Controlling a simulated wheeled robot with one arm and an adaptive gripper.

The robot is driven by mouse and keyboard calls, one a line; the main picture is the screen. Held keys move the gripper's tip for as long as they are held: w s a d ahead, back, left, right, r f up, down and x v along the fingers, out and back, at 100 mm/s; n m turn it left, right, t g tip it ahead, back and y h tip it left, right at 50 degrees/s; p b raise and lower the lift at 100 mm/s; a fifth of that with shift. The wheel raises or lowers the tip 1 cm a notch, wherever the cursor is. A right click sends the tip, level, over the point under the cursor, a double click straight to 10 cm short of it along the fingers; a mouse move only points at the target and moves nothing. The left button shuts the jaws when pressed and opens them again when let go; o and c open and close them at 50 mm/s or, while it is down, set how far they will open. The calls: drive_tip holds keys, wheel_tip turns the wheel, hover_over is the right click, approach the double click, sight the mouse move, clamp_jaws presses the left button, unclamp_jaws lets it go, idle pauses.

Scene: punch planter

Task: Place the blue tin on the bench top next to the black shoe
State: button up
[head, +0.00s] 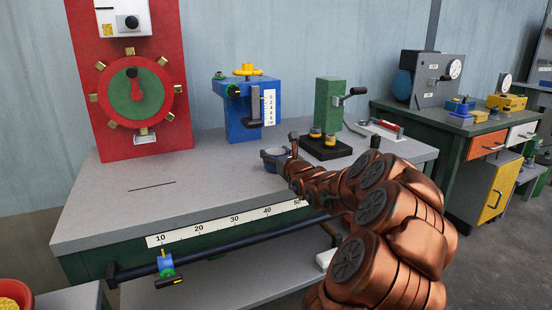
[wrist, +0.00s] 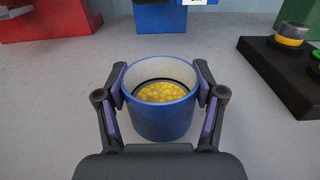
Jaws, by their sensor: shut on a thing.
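The blue tin (wrist: 158,122) is round and open-topped, with yellow contents, and stands upright between the fingers of my gripper (wrist: 160,84). My gripper is shut on its sides. In the head view the tin (head: 272,153) is small and partly hidden by my gripper. It is at or just above the grey bench top (head: 120,190); I cannot tell if it touches.
A blue block with a yellow knob (head: 250,110) stands behind the tin. A red panel with a green dial (head: 135,85) is at the left.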

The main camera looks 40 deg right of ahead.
drive_tip(key=shift+f, duration=0.3)
drive_tip(key=shift+f, duration=0.15)
drive_tip(key=o, duration=1.3)
drive_tip(key=shift+s+r, duration=0.15)
drive_tip(key=shift+r, duration=0.1)
drive_tip(key=p+v, duration=0.1)
drive_tip(key=v, duration=1.1)
drive_tip(key=shift+f, duration=0.1)
